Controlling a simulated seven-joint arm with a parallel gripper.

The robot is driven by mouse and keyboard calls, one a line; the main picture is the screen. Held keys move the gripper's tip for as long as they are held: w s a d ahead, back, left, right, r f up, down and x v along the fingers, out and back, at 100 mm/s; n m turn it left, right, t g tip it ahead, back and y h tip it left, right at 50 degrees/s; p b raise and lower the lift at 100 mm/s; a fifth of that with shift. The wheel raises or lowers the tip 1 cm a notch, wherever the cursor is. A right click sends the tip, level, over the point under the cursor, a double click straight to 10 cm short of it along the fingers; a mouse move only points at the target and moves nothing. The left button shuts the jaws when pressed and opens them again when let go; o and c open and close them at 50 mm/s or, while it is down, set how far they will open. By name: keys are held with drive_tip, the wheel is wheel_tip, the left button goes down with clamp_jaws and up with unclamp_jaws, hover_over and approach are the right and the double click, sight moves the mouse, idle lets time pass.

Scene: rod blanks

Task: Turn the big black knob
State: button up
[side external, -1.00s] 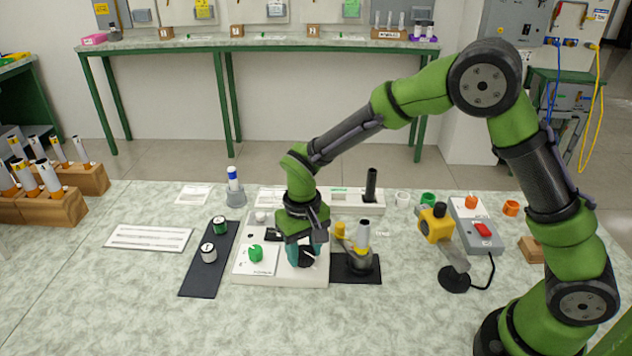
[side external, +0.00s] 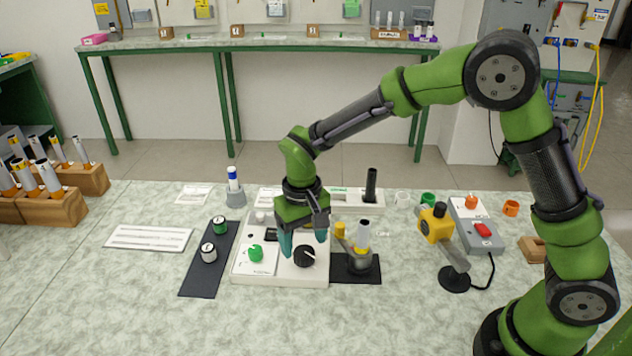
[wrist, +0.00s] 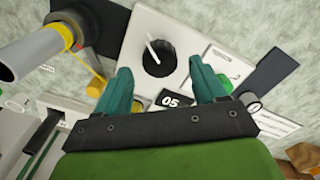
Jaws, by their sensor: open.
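The big black knob (side external: 305,256) sits on the right part of a white panel (side external: 282,281). In the wrist view the knob (wrist: 158,57) shows whole, with a white pointer line across its top. My gripper (side external: 304,246) is open and empty, with teal fingers. It is just behind and above the knob in the side view, apart from it. In the wrist view the fingertips (wrist: 160,70) lie to either side of the knob's near edge, and nothing is between them. A small green knob (side external: 256,253) is on the same panel, to the left.
A dark strip with a green and a white knob (side external: 209,252) lies left of the panel. A rod stand on a black base (side external: 356,268) is close on the right. A yellow-headed device (side external: 436,224) stands farther right. The table front is clear.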

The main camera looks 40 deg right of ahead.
sight(303, 250)
wheel_tip(303, 250, up, 14)
idle(0.3)
drive_tip(key=shift+f, duration=0.1)
drive_tip(key=s+d+r+m+t+y, duration=0.1)
drive_tip(key=s+d+r+t, duration=0.1)
drive_tip(key=s+d, duration=0.3)
drive_tip(key=s+d+r+m+t+y, duration=0.1)
drive_tip(key=s+d+t, duration=0.4)
drive_tip(key=s, duration=0.8)
drive_tip(key=shift+d+r, duration=0.3)
drive_tip(key=shift+r, duration=0.1)
idle(0.7)
